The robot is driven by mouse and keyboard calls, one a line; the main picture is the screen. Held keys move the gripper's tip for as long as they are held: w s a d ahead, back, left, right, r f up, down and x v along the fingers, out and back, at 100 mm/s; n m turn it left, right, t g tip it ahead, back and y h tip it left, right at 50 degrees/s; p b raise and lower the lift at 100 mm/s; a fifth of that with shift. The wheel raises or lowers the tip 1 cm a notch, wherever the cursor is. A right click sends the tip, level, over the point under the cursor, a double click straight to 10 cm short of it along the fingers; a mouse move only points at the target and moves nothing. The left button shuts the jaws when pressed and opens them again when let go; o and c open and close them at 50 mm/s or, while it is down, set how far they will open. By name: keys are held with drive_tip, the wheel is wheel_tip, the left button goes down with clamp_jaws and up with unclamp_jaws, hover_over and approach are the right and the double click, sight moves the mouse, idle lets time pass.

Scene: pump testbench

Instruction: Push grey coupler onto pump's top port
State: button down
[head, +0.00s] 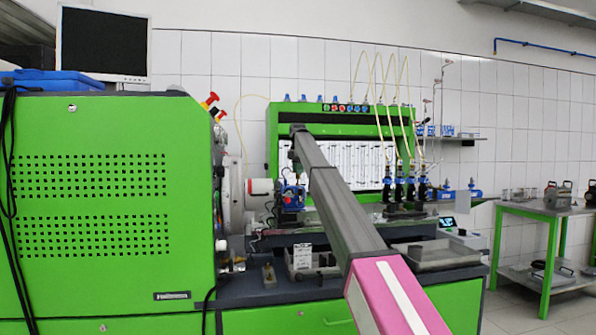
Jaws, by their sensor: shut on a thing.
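The blue pump (292,196) sits on the bench left of centre, with small red parts near its top. My arm reaches from the lower right to a point above it. My gripper (293,168) hangs from the arm's far end, just over the pump's top. It is small and dark here, and shut on the grey coupler. The coupler is too small and too much covered to make out clearly. The pump's top port is also hidden, so I cannot tell whether coupler and port touch.
A large green cabinet (95,210) fills the left. The green test bench frame (330,116) stands behind the pump, with several dark injectors and yellowish hoses to the right. A small light-coloured box (300,262) is on the front ledge. A side table (545,208) stands at the right.

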drive_tip(key=shift+f, duration=1.05)
idle(0.9)
drive_tip(key=shift+c, duration=2.4)
unclamp_jaws()
drive_tip(key=shift+r, duration=0.1)
drive_tip(key=shift+r, duration=3.6)
